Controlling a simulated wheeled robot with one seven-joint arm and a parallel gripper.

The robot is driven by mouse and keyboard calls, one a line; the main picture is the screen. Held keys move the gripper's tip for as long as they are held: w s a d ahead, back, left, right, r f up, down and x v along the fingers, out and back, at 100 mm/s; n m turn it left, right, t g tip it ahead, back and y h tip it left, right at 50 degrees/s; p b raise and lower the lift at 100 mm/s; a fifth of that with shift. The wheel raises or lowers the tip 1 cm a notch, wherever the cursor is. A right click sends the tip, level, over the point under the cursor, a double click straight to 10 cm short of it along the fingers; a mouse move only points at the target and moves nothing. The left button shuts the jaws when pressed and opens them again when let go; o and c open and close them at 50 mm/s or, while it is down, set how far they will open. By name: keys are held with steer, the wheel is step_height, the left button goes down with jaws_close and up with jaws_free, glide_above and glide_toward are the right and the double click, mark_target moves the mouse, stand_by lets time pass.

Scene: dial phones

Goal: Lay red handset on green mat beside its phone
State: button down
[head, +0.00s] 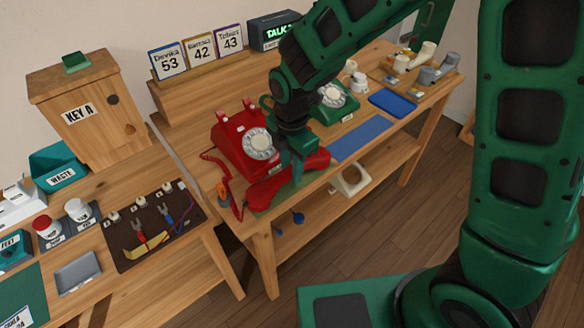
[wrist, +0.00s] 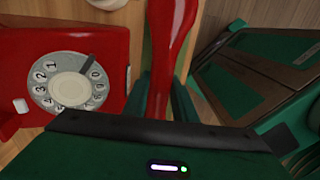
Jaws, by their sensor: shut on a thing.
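The red phone (head: 240,142) stands on the wooden table, its white dial facing forward; in the wrist view its body (wrist: 25,72) fills the left side. The red handset (head: 266,191) lies lengthwise along the table's front edge, before the phone. My gripper (head: 290,172) comes down from above and is shut around the handset's middle. In the wrist view the handset (wrist: 172,48) runs between the two fingers. The green mat (head: 264,208) shows as a thin strip under the handset, which mostly covers it. I cannot tell whether the handset touches the mat.
A green phone (head: 334,103) stands to the right, partly behind my arm. A blue mat (head: 361,139) and a darker blue tray (head: 393,104) lie further right. A tool board (head: 152,226) lies on the left bench.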

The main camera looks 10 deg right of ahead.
steer(key=c, duration=1.5)
jaws_free()
steer(key=shift+f, duration=0.1)
steer(key=shift+o, duration=0.2)
step_height(320, 180, up, 12)
steer(key=shift+d, duration=0.1)
